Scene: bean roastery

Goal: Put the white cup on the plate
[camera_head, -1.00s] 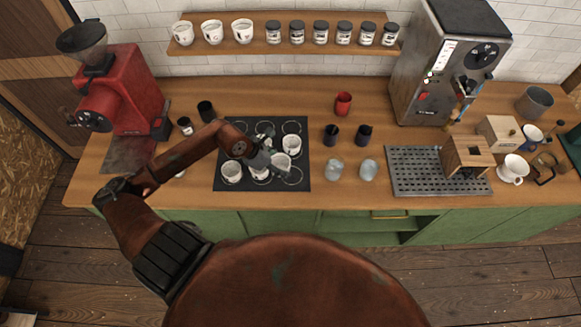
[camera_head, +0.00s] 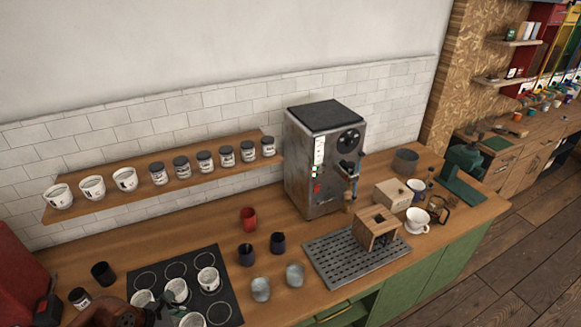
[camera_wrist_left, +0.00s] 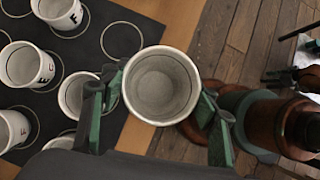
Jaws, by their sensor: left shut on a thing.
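In the left wrist view, a white cup (camera_wrist_left: 160,72) with a grey inside sits between the two green fingers of my left gripper (camera_wrist_left: 158,108), which is shut on it. The cup's mouth faces the camera, and it hangs over the mat's edge. In the head view, part of my left gripper (camera_head: 163,312) shows at the bottom left, among white cups (camera_head: 208,280) on a black mat with ring marks (camera_head: 222,302). I cannot tell there which cup is held. I cannot pick out a plate in either view. My right gripper is not in view.
More white cups (camera_wrist_left: 25,65) stand on the mat, close to the held cup. Two dark cups (camera_head: 278,242), a red cup (camera_head: 248,218) and two pale glass cups (camera_head: 294,274) stand to the right. Beyond are a metal drip tray (camera_head: 330,265) and a coffee machine (camera_head: 318,165).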

